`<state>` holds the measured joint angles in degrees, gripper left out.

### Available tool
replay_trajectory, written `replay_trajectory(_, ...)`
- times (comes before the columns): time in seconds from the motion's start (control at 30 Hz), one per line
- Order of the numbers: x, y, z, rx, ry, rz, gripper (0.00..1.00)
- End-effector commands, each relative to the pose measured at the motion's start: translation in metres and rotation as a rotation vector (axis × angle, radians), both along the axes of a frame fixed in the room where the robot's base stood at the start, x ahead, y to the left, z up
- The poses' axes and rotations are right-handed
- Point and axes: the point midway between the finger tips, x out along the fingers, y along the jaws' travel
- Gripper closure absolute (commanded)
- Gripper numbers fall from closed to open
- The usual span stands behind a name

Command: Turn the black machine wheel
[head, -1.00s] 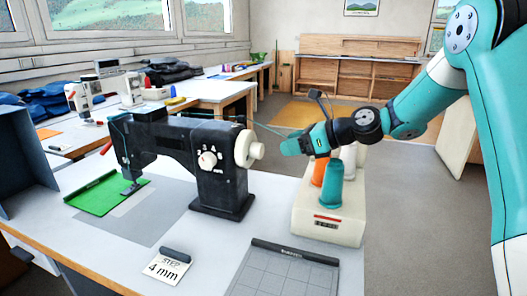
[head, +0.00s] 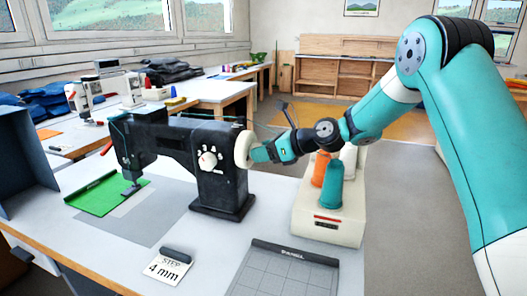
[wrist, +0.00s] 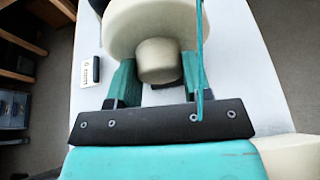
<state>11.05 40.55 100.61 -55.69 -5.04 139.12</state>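The black sewing machine (head: 178,158) stands on the pale table. Its cream wheel (head: 242,151) is on the machine's right side. My gripper (head: 262,154) is at the wheel from the right in the head view. In the wrist view the wheel (wrist: 118,22) fills the top, and its round hub (wrist: 158,62) sits between my two teal fingers (wrist: 159,80). The fingers are spread, one on each side of the hub. I see no clear gap there, and cannot tell whether they touch it.
A cream thread stand (head: 327,226) with teal, orange and white spools stands just below my arm. A grey gridded panel (head: 285,275) lies at the table's front. A teal thread crosses the wrist view at the right finger.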

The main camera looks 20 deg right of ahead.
Motion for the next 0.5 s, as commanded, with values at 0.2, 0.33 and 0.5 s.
replay_trajectory(0.2, 0.0001, -0.0004, 0.0003, -0.006, -0.009, -0.001, 0.79)
replay_trajectory(0.33, 0.0000, -0.0003, 0.0003, -0.026, -0.034, -0.002, 0.79)
replay_trajectory(0.5, -0.0004, 0.0005, 0.0000, -0.078, -0.106, 0.000, 0.79)
